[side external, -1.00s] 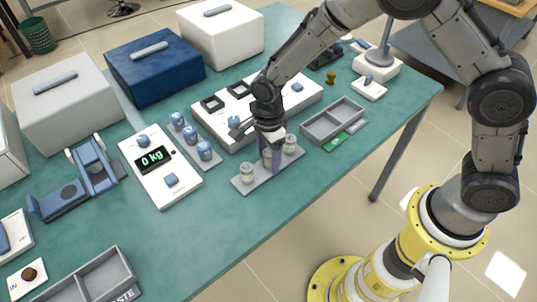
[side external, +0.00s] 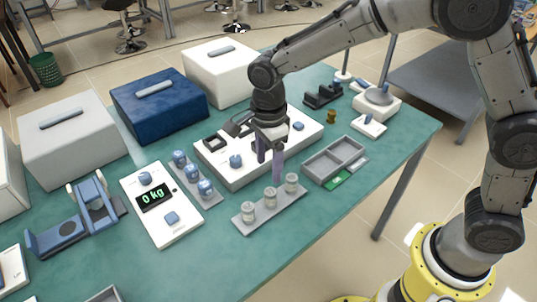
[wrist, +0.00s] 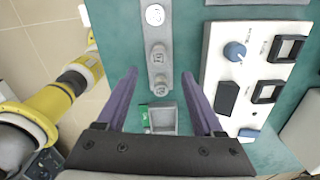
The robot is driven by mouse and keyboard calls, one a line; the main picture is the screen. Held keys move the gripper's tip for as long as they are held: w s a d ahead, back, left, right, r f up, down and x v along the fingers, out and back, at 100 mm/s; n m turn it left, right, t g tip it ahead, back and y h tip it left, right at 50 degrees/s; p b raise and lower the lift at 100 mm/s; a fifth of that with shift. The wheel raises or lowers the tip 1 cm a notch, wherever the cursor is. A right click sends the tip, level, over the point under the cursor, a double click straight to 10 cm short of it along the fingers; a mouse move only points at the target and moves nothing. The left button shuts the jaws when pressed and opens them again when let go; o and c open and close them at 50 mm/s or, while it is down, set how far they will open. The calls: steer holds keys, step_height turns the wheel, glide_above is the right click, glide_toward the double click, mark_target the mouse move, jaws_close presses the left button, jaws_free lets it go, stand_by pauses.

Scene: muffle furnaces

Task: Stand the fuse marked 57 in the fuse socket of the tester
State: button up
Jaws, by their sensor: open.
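Three pale cylindrical fuses stand upright in a grey rack (side external: 240,222): a left one (side external: 248,211), a middle one (side external: 270,197) and a right one (side external: 292,183). I cannot read which fuse is marked 57. A long white panel (side external: 225,176) behind the rack has a blue knob (side external: 236,161) and black square frames; I cannot tell whether it is the tester. My gripper (side external: 269,165) has its purple fingers open and empty, above the rack's far side, beside the panel.
Large boxes (side external: 160,107) line the back.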

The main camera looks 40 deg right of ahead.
steer(key=shift+r, duration=1.1)
steer(key=s+d+r+n+t, duration=0.2)
steer(key=s+d+r+n, duration=0.25)
steer(key=d+r, duration=0.2)
steer(key=s+d+r+n+t, duration=0.1)
steer(key=s+d+r+n, duration=0.1)
steer(key=s+d+n, duration=0.3)
steer(key=s+d+r+n+t, duration=0.2)
steer(key=s+d+n, duration=0.3)
steer(key=s+n, duration=0.4)
steer(key=s, duration=0.3)
steer(key=shift+s+r, duration=0.25)
steer(key=shift+s+d+f+n+t, duration=0.1)
steer(key=shift+s+d+n+t, duration=0.1)
steer(key=shift+s+n+t, duration=0.2)
steer(key=shift+c, duration=0.7)
steer(key=shift+f+n, duration=0.1)
steer(key=shift+n, duration=0.15)
steer(key=shift+c, duration=1)
